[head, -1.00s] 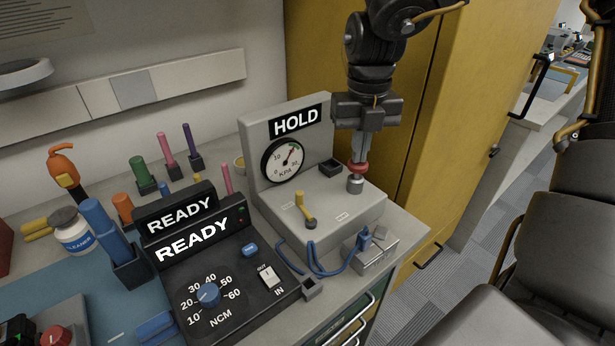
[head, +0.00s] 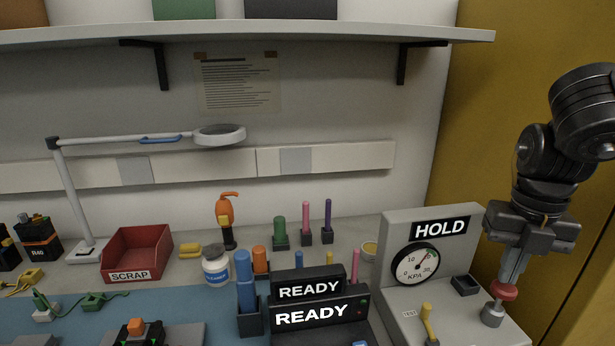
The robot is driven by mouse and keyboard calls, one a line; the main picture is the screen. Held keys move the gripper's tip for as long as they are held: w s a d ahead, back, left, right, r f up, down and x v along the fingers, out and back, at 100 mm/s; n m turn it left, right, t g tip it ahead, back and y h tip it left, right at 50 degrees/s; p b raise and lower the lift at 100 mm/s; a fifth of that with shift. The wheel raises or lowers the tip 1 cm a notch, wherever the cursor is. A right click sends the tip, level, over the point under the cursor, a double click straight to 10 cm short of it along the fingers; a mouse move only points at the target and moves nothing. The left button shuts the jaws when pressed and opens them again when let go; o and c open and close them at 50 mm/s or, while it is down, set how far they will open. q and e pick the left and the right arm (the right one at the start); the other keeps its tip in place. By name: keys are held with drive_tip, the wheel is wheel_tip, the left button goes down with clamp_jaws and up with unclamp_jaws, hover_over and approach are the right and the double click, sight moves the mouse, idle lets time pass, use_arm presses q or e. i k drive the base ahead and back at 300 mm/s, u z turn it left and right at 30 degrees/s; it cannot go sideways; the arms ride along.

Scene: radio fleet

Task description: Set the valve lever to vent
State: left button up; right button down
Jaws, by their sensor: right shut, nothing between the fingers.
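The valve lever (head: 428,318) is a yellow handle on top of the grey gauge unit (head: 395,245) at the lower right. Its pivot is near the bottom edge of the picture, and the small labels beside it are too small to read. The unit's display (head: 440,229) reads HOLD above a round KPA dial (head: 415,264). My right gripper (head: 507,281) is shut and empty, pointing down at a red-collared metal knob (head: 503,291) on the unit's right side. Its fingertips are at or touching the knob, to the right of the lever. My left gripper is not in view.
A small black socket (head: 466,285) sits between lever and gripper. Two READY displays (head: 310,315) stand left of the unit. Farther left are a cleaner bottle (head: 216,267), a red scrap bin (head: 137,252) and a lamp (head: 218,136). A yellow cabinet (head: 505,110) borders the right.

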sight(432, 340)
drive_tip(key=k, duration=1)
drive_tip(key=z, duration=0.05)
